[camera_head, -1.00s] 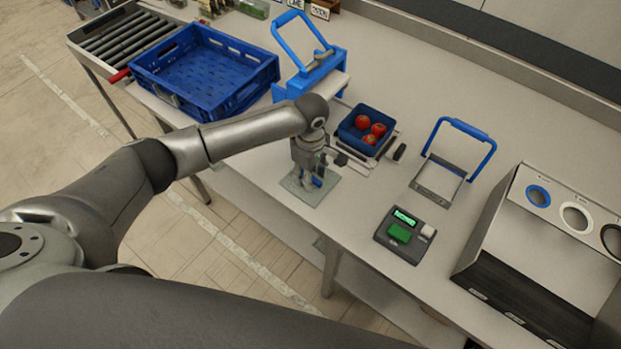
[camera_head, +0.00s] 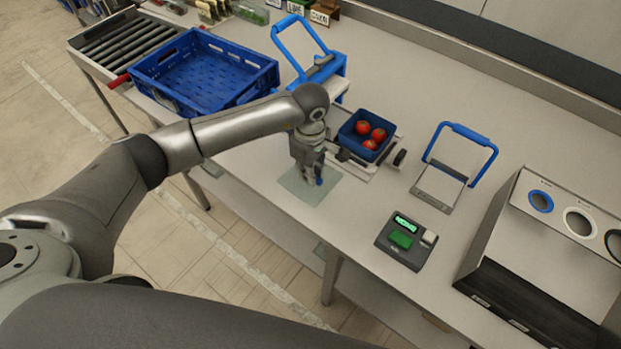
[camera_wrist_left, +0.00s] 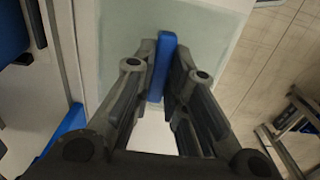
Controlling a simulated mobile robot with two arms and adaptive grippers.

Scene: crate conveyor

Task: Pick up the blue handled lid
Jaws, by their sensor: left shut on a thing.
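The lid (camera_head: 296,186) is a pale, see-through square plate with a small upright blue handle (camera_head: 319,182). It lies near the front edge of the table, below my left gripper (camera_head: 314,181). In the left wrist view my left gripper (camera_wrist_left: 164,68) is shut on the blue handle (camera_wrist_left: 162,66), with one finger on each side. The pale plate (camera_wrist_left: 205,45) spreads out behind the fingers there. I cannot tell whether the plate is touching the table. My right gripper is not in view.
A blue tray of red tomatoes (camera_head: 350,140) stands just right of my left gripper. A large blue crate (camera_head: 250,88) is behind left, near rollers (camera_head: 125,42). A blue-handled frame (camera_head: 467,131) and a green-screened device (camera_head: 404,243) stand right. The floor lies beyond the table's front edge.

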